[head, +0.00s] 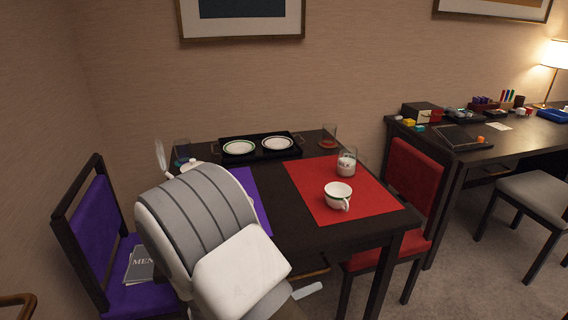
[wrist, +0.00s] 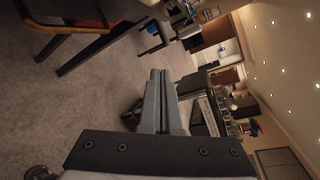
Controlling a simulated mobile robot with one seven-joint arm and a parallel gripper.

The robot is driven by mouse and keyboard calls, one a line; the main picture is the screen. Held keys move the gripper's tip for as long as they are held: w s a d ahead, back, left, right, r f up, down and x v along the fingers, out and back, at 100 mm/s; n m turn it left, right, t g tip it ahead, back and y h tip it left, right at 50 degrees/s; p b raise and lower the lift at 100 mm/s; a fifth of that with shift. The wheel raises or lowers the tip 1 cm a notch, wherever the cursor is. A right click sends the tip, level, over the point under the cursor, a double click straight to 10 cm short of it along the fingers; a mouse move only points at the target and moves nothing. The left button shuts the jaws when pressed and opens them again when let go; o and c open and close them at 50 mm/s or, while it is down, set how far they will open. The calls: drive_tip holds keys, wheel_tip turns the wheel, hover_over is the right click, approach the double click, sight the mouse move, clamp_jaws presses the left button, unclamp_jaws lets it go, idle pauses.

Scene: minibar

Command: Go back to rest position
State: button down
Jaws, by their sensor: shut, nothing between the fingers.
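My gripper (wrist: 157,76) shows in the wrist view with its two fingers together and nothing between them. The wrist view looks sideways across the room, over open carpet. In the head view my arm, white with grey bands, covers the table's near left part. The gripper itself is not clear there. The dark table (head: 265,173) carries a red mat (head: 310,185) with a white cup (head: 338,195) on it, and a purple mat (head: 248,190) partly hidden by my arm.
A black tray (head: 228,159) with two plates stands at the table's back. A purple chair (head: 90,230) is at left, a red chair (head: 415,180) at right. A desk (head: 480,150) with a lamp (head: 556,55) and grey stool (head: 535,193) is farther right. Carpet (head: 465,280) is free at lower right.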

drive_tip(key=s+d+r+m+g+y, duration=0.3)
drive_tip(key=s+d+r+m+y, duration=0.35)
drive_tip(key=m, duration=0.85)
drive_tip(key=s+d+r+m+g+y, duration=0.35)
drive_tip(key=s+r+m, duration=0.35)
drive_tip(key=r+m, duration=0.5)
wheel_tip(320, 180, up, 20)
drive_tip(key=s+a+m+t+y+p, duration=0.1)
drive_tip(key=m+p, duration=0.7)
drive_tip(key=p, duration=0.9)
drive_tip(key=s+t+y, duration=0.1)
drive_tip(key=t+y, duration=0.1)
drive_tip(key=shift+s+a+m+t, duration=0.3)
drive_tip(key=shift+m+t, duration=0.05)
drive_tip(key=shift+m, duration=0.05)
drive_tip(key=shift+f, duration=0.1)
